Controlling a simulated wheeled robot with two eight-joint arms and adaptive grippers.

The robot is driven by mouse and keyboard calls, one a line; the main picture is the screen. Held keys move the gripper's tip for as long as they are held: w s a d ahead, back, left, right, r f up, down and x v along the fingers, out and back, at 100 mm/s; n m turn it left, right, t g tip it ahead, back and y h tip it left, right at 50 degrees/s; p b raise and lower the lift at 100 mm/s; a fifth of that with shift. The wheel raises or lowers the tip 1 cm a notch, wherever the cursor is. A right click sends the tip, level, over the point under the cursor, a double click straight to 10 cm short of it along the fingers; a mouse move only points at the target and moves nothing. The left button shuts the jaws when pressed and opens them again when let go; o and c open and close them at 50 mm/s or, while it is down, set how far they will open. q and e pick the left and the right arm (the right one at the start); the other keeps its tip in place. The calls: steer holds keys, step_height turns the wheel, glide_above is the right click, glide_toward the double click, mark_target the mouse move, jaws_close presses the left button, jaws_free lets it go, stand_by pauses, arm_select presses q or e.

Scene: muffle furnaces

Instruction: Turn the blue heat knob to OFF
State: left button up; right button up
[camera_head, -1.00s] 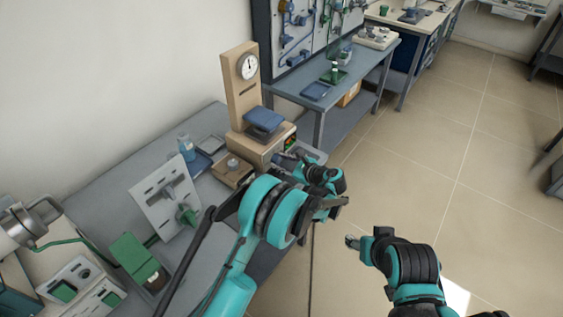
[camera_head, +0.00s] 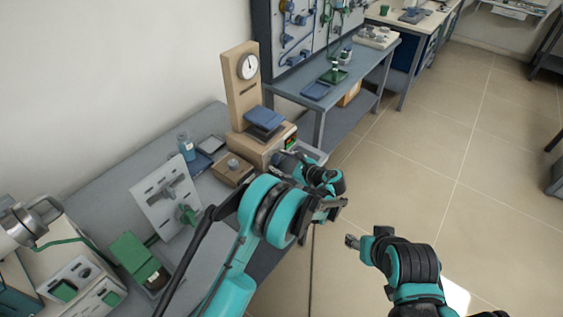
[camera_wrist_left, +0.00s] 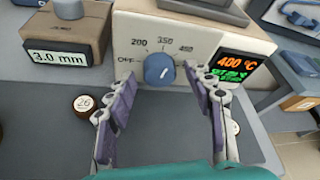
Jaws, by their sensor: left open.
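The blue heat knob (camera_wrist_left: 159,68) sits on the pale front panel (camera_wrist_left: 205,40) of a tan device, which also shows in the head view (camera_head: 252,148). Printed marks OFF, 200, 350 and a higher value ring the knob. Its white pointer line tilts up and to the right, away from OFF. The screen (camera_wrist_left: 238,65) reads 400 °C. My left gripper (camera_wrist_left: 161,80) is open, its fingertips on either side of the knob; contact cannot be told. In the head view my left gripper (camera_head: 287,162) hides the knob. My right gripper (camera_head: 352,242) is over the floor, its jaws unclear.
A tan block reading 3.0 mm (camera_wrist_left: 65,35) stands left of the device. A round piece marked 26 (camera_wrist_left: 87,103) lies on the bench near the left finger.

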arm_select(q)
steer(key=v, duration=0.7)
steer(key=shift+s+d+r, duration=0.1)
steer(key=shift+s+d, duration=0.05)
